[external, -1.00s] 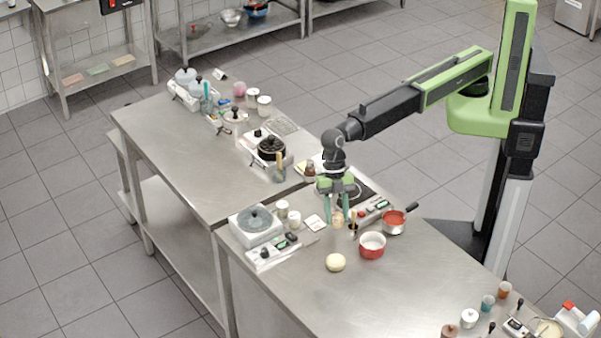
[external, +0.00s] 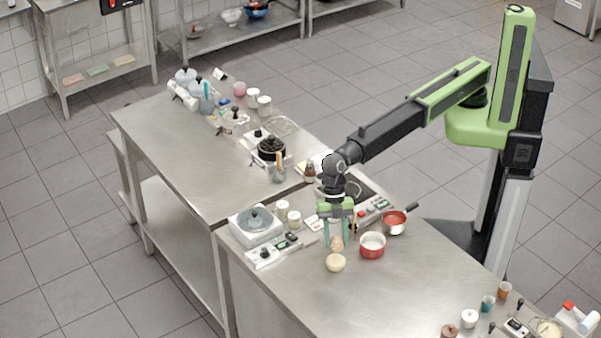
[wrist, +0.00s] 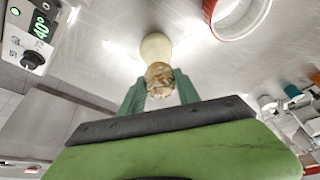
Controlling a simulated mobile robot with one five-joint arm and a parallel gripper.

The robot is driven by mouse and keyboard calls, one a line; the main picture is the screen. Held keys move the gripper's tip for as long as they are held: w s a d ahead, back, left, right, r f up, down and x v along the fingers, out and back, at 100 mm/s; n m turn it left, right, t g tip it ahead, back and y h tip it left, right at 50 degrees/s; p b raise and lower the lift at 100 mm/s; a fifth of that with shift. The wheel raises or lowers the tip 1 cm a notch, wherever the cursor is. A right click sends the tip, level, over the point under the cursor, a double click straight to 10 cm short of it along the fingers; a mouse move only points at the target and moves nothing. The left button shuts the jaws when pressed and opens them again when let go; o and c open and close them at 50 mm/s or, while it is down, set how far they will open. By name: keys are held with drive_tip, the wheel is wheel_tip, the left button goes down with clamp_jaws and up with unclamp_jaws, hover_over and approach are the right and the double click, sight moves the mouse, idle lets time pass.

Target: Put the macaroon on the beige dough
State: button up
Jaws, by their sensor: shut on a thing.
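The beige dough (external: 335,263) is a pale round ball on the steel table; it also shows in the wrist view (wrist: 155,46). My gripper (external: 337,243) is shut on the macaroon (wrist: 159,80), a small tan, mottled piece between the green fingertips. The macaroon also shows in the external view (external: 337,242), just behind and above the dough. In the wrist view the macaroon overlaps the near edge of the dough. I cannot tell whether they touch.
A red and white bowl (external: 372,245) stands close to the right of the dough, with a red saucepan (external: 394,222) behind it. A scale-like appliance (external: 257,226) and a control box (external: 273,250) stand to the left.

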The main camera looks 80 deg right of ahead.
sight(336, 248)
drive_tip(key=shift+a+f+b, duration=0.15)
drive_tip(key=shift+f+b, duration=2)
drive_tip(key=shift+f, duration=0.1)
drive_tip(key=shift+r, duration=0.25)
drive_tip(key=shift+f, duration=0.1)
drive_tip(key=o, duration=0.9)
drive_tip(key=shift+f, duration=0.15)
drive_tip(key=shift+c, duration=0.2)
drive_tip(key=o, duration=0.5)
drive_tip(key=shift+c, duration=0.2)
drive_tip(key=shift+r, duration=0.2)
drive_tip(key=p+v, duration=1.1)
drive_tip(key=v, duration=0.1)
drive_tip(key=shift+p, duration=0.3)
